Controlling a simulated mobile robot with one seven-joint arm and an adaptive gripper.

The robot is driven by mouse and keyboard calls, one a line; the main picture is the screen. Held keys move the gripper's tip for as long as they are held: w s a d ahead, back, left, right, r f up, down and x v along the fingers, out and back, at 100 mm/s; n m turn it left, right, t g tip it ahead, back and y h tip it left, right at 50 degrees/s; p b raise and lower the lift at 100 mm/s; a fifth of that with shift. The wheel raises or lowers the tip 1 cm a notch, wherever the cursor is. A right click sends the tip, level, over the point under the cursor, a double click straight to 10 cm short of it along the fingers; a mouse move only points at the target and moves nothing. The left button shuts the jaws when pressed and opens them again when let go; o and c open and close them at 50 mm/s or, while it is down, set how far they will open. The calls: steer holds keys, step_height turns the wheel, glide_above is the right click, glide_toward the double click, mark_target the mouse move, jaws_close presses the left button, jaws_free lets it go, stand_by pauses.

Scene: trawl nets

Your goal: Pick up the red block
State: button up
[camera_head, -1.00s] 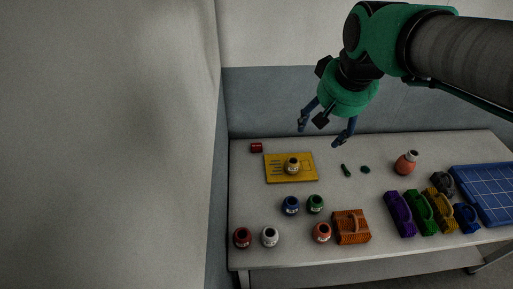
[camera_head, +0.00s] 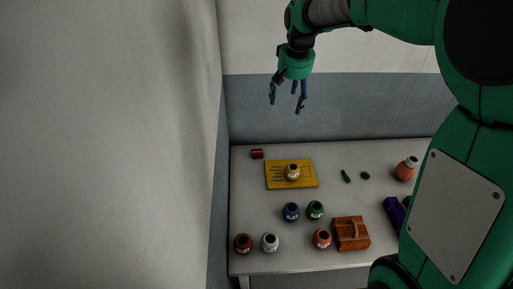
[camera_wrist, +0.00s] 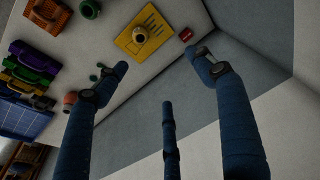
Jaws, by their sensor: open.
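The red block (camera_head: 257,153) lies on the table at its back left corner, close to the wall, left of and behind the yellow board. In the wrist view the red block (camera_wrist: 186,34) shows near the top, just beyond the right fingertip. My gripper (camera_head: 287,103) is open and empty. It hangs above the back of the table with its fingers pointing down, to the right of the block and apart from it. In the wrist view its spread blue fingers (camera_wrist: 160,68) have nothing between them.
A yellow board (camera_head: 308,182) with a cream jar (camera_head: 292,172) on it is close to the block. Several small jars and an orange basket (camera_head: 351,234) stand towards the front. A wall (camera_head: 350,110) rises behind the table. My arm hides the table's right side.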

steer(key=w+a+f, duration=0.2)
steer(key=w+f, duration=0.4)
steer(key=w, duration=0.2)
steer(key=g+p, duration=0.2)
steer(key=g, duration=0.1)
glide_above(257, 151)
step_height(257, 151, down, 28)
steer(key=shift+f, duration=0.2)
steer(key=shift+f, duration=0.1)
steer(key=shift+f, duration=4.2)
steer(key=shift+s+f, duration=0.15)
steer(key=shift+f, duration=2.45)
